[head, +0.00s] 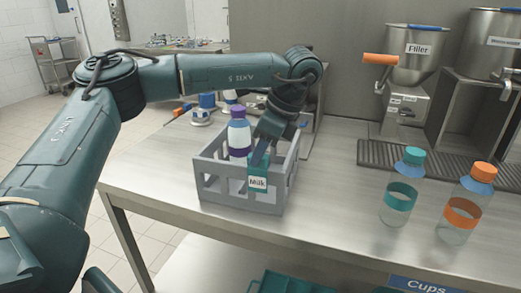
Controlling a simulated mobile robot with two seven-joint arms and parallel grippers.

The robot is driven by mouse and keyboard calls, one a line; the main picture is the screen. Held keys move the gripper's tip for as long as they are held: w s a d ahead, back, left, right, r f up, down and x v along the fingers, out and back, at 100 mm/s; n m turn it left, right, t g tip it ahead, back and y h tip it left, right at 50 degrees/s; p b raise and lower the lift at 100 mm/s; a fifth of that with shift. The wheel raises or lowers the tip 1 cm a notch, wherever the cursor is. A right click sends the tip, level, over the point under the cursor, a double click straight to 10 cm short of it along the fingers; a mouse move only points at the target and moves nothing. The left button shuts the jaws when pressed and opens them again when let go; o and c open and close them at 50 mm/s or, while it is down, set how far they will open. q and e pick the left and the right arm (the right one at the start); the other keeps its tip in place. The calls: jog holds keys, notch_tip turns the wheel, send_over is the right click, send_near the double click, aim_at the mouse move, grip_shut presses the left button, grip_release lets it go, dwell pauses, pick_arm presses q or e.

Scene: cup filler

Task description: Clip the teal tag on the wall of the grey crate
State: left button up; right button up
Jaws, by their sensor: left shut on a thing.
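The grey crate (216,188) stands on the steel table and has open slots in its walls. The teal tag (257,172), with a white label reading "Milk", is at the crate's front wall, towards its right corner. My left gripper (262,155) reaches down from above over the crate and is shut on the tag's upper part. The tag overlaps the wall in the picture; I cannot tell whether it is seated on the rim. A bottle with a purple cap (238,133) stands inside the crate. My right gripper is not in view.
A teal-capped bottle (401,185) and an orange-capped bottle (464,205) stand on the right of the table (330,205). The filler (416,45) is behind them, beside a dark grate. Small items lie behind the crate. The tabletop between crate and bottles is clear.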

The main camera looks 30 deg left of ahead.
pick_arm(q)
jog(key=shift+f, duration=0.15)
jog(key=o, duration=1)
jog(key=shift+o, duration=0.2)
jog(key=p+v, duration=0.1)
jog(key=v, duration=1.2)
jog(key=shift+p, duration=0.4)
